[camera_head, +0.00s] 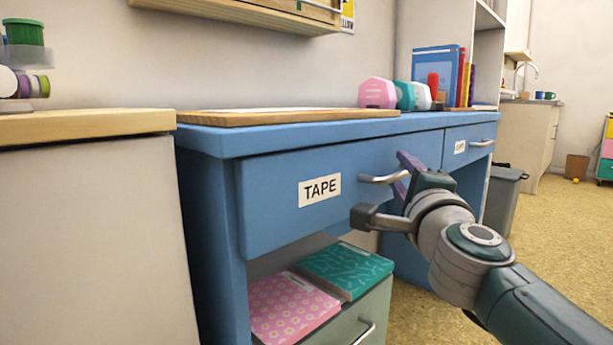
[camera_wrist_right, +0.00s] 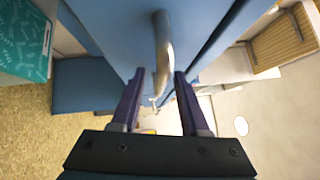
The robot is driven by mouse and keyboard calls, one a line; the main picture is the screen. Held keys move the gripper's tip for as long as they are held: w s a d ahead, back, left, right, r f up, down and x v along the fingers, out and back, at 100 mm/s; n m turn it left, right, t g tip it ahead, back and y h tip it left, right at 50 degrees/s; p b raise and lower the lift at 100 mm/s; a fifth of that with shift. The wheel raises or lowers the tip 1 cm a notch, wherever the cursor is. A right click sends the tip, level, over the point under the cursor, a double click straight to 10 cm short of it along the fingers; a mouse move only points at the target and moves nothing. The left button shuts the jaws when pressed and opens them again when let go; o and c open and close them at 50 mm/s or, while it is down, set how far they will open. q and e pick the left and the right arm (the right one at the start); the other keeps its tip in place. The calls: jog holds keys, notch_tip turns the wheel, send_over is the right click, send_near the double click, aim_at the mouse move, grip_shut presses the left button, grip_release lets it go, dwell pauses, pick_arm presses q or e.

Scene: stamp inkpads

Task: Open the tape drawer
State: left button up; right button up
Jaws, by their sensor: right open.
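The tape drawer (camera_head: 270,200) is a blue front in the desk, marked by a white "TAPE" label (camera_head: 320,190). It appears shut. Its curved silver handle (camera_head: 382,179) is on the right half of the front and also shows in the right wrist view (camera_wrist_right: 163,42). My right gripper (camera_head: 395,190) is open at the handle, its purple fingers (camera_wrist_right: 159,76) on either side of the handle's line. I cannot tell whether a finger touches the handle. The gripper hides part of the drawer's right side. My left gripper is out of view.
The blue desk (camera_head: 290,135) has a second labelled drawer (camera_head: 470,144) at right. Below the tape drawer, pink (camera_head: 290,308) and teal (camera_head: 345,268) notebooks lie above a lower drawer (camera_head: 360,320). A grey bin (camera_head: 505,195) stands right of the desk. The floor at right is mostly free.

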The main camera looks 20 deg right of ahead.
grip_shut()
dwell(0.4)
dwell(1.1)
